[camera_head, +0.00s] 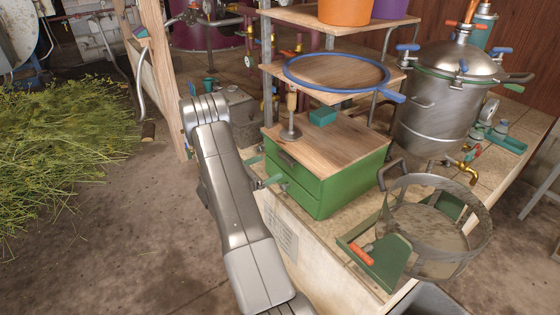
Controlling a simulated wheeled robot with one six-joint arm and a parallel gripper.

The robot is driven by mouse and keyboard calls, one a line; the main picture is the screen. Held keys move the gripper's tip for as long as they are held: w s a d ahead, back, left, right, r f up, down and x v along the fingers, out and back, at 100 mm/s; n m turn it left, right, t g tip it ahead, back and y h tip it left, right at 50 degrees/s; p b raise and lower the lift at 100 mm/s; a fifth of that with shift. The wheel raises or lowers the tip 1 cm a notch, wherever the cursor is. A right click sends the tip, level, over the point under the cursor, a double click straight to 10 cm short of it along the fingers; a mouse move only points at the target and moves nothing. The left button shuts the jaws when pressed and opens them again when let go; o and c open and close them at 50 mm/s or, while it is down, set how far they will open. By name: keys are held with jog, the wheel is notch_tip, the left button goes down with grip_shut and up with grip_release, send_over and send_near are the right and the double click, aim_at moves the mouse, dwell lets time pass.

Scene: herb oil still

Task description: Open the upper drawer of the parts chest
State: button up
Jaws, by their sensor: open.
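The green parts chest (350,180) stands on the bench in the middle, under a wooden top. Its drawer front faces left, toward my arm. The upper drawer (302,173) looks flush with the chest, with a dark handle (287,160) on its front. The lower drawer (300,196) is below it and also looks shut. My gripper (271,168) is just left of the drawer front, its two green-tipped fingers apart and empty. The fingers are close to the upper handle; I cannot tell whether they touch it. My arm hides the rest of the gripper.
A wooden-handled metal tool (291,130) and a small teal box (322,116) stand on the chest. A blue-rimmed hoop (340,72) is above. Open floor (110,240) lies left of my arm.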

aim_at(284, 160)
jog(key=x, duration=0.6)
jog(key=shift+w+d+p, duration=0.2)
jog(key=shift+p, duration=0.1)
jog(key=c, duration=1.3)
jog(key=b+v, duration=0.4)
jog(key=v, duration=1.5)
jog(key=shift+s+a, duration=0.15)
jog(key=o, duration=1.3)
jog(key=shift+a, duration=0.1)
